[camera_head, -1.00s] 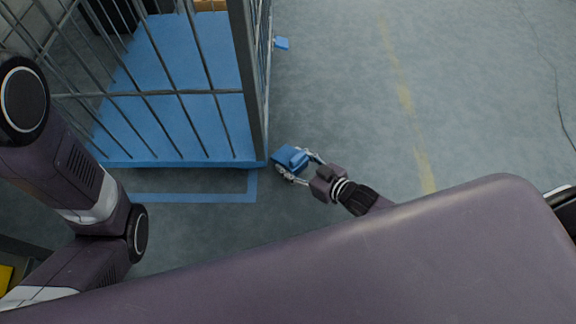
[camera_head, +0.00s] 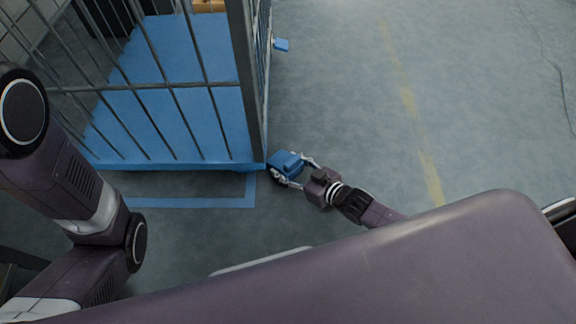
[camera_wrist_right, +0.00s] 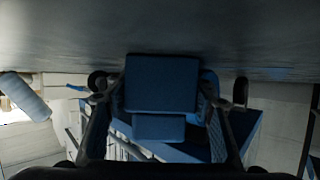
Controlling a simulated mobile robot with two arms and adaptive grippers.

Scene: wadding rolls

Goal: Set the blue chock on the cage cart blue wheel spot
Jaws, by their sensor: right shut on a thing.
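The blue chock (camera_head: 287,160) is held in my right gripper (camera_head: 287,169), close beside the near right corner of the cage cart. In the right wrist view the chock (camera_wrist_right: 161,84) sits between the two fingers of my right gripper (camera_wrist_right: 163,95). The cage cart (camera_head: 165,85) has a blue deck and grey bars. A wheel (camera_head: 278,175) shows just below the chock at the cart's corner, partly hidden. I cannot tell whether the chock touches the wheel or the floor. My left arm is at the left edge, but its gripper is out of view.
Blue tape (camera_head: 190,202) marks the floor in front of the cart. A small blue piece (camera_head: 281,44) sticks out at the cart's far right side. A faded yellow line (camera_head: 408,100) runs along the floor. The floor right of the cart is open.

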